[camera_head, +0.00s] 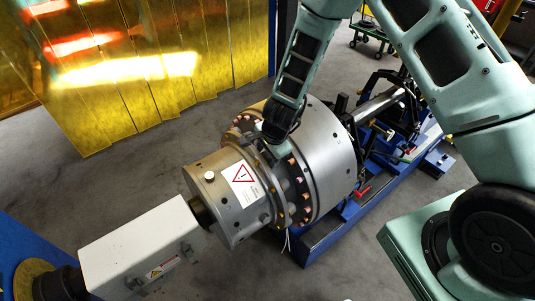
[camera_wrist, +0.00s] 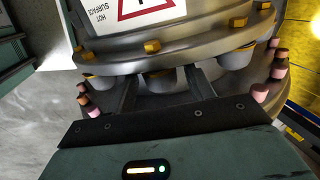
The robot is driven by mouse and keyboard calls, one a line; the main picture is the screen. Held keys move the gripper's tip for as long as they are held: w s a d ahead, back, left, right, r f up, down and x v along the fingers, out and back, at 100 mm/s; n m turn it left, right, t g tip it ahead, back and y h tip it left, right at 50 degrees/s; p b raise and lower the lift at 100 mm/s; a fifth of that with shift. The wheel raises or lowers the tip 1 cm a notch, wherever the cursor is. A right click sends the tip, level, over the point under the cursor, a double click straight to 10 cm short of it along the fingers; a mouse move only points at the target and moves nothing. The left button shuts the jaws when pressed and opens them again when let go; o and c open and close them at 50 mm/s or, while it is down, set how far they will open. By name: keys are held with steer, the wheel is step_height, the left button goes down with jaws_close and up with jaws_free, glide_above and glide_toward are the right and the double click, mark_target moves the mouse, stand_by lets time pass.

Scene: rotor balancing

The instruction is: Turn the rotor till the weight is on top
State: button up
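The rotor (camera_head: 325,150) is a large metal drum lying on its side, with a narrower front cylinder bearing a warning label (camera_head: 243,183). A ring of pink-tipped studs and brass bolts runs around its flange, which also shows in the wrist view (camera_wrist: 165,52). My gripper (camera_head: 270,135) is at the top of the flange. In the wrist view its two fingers (camera_wrist: 162,92) are apart, either side of a grey boss (camera_wrist: 160,80); contact is unclear.
A white box-shaped housing (camera_head: 140,245) joins the rotor's front end by a shaft. A blue frame (camera_head: 335,225) with clamps and hoses lies under and behind the rotor. Yellow translucent curtains (camera_head: 150,70) hang at the back left. Grey floor is open at the left.

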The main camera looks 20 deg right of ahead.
jaws_close()
steer(key=shift+w+a+r+p, duration=0.2)
steer(key=shift+w+r+p, duration=0.2)
steer(key=shift+w+p, duration=0.15)
steer(key=shift+w, duration=0.3)
steer(key=shift+w+a+f, duration=0.1)
steer(key=shift+o, duration=0.4)
jaws_free()
steer(key=shift+o, duration=0.8)
steer(key=shift+s+f, duration=0.1)
steer(key=shift+s, duration=0.1)
steer(key=p+v, duration=0.3)
steer(key=v, duration=1.4)
steer(key=shift+r, duration=0.25)
